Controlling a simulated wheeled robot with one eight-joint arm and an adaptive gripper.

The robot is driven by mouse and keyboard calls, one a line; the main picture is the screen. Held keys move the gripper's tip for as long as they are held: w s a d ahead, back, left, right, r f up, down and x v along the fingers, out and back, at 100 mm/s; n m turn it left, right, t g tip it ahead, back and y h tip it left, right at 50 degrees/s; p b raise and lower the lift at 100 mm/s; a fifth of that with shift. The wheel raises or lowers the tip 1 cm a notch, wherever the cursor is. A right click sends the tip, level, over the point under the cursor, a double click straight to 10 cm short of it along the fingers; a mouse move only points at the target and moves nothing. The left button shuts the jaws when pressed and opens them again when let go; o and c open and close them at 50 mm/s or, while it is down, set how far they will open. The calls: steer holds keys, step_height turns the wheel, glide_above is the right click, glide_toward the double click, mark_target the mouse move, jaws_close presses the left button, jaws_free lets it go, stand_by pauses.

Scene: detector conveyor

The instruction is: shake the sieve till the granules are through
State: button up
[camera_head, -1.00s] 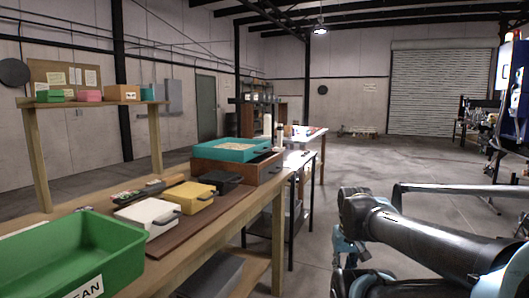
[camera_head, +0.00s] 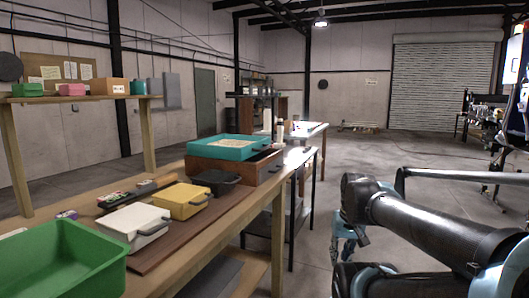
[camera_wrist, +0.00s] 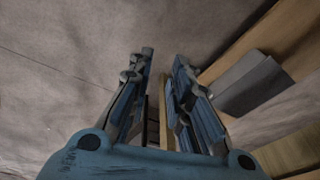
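The sieve (camera_head: 211,150) is a shallow teal tray with a dark handle on its right side, in the head view. Pale granules (camera_head: 233,143) lie in it. It sits on a brown wooden box (camera_head: 258,172) on the bench, beyond the smaller boxes. My gripper (camera_wrist: 164,60) shows in the wrist view with its two fingers apart and nothing between them. It points down past the bench edge toward the floor. The sieve does not show in the wrist view. My arm is to the right of the bench, apart from the sieve.
On the bench (camera_head: 196,243), a green bin (camera_head: 112,262), a white box (camera_head: 125,218), a yellow box (camera_head: 185,198) and a black box (camera_head: 217,180) stand nearer than the sieve. A shelf (camera_head: 75,98) with small boxes stands behind. The floor (camera_head: 375,165) beyond my arm is clear.

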steer(key=w+a+r+m+y, duration=0.1)
steer(key=w+a+r+y, duration=0.35)
steer(key=w+r, duration=0.5)
steer(key=w+a+r+m+y, duration=0.1)
steer(key=w+a+r+y, duration=0.35)
steer(key=w, duration=0.75)
steer(key=w+a+r+m+t+y, duration=0.1)
steer(key=w+a+r+t+y, duration=0.1)
steer(key=w+r, duration=0.65)
steer(key=w+a+r+m+t+y, duration=0.1)
steer(key=w+r+y, duration=0.2)
steer(key=w, duration=1.1)
steer(key=x, duration=1.6)
steer(key=shift+w+a+f, duration=0.15)
steer(key=shift+w+f, duration=0.05)
steer(key=shift+f, duration=0.05)
